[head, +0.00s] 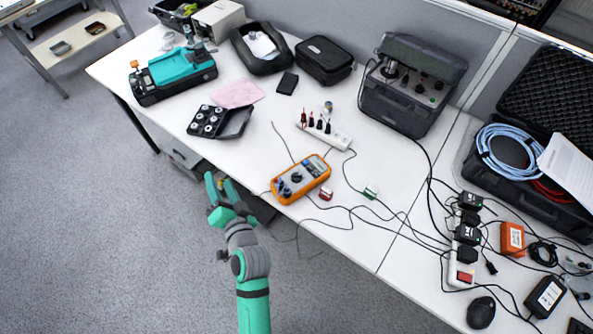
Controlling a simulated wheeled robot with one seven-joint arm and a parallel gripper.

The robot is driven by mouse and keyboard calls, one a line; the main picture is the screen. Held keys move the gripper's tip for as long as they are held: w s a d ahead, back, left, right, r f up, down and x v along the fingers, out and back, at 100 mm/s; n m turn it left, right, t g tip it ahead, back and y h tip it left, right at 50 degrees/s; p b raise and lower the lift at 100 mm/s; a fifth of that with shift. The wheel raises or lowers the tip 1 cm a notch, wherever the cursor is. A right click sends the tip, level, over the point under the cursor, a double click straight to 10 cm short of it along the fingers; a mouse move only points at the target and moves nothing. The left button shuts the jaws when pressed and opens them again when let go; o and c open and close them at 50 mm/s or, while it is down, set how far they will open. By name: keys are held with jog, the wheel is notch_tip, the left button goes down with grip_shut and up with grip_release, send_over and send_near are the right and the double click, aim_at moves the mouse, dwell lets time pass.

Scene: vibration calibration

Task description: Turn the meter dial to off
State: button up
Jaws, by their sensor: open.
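The orange handheld meter (301,179) lies on the white table (352,238) near its front edge, with thin leads around it. Its dark round dial (296,177) sits on the face, and the dial's setting is too small to read. My gripper (217,187) is open and empty, in front of the table's edge and to the left of the meter. It is apart from the meter.
A white power strip (323,134) with plugs lies behind the meter. A small green connector (371,192) and a red one (326,194) lie to its right. Black cables run across the right side. An open case of round parts (219,122) stands at the left.

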jog(key=w+a+r+n+g+y, duration=0.4)
jog(key=w+a+r+g, duration=0.15)
jog(key=w+a, duration=0.2)
jog(key=n+g+h, duration=0.1)
jog(key=g+h, duration=0.8)
jog(key=h, duration=0.2)
send_near(297, 174)
notch_tip(297, 174, down, 9)
jog(key=shift+a+r, duration=0.15)
jog(key=shift+r, duration=0.05)
jog(key=shift+s, duration=0.1)
jog(key=c, duration=1.1)
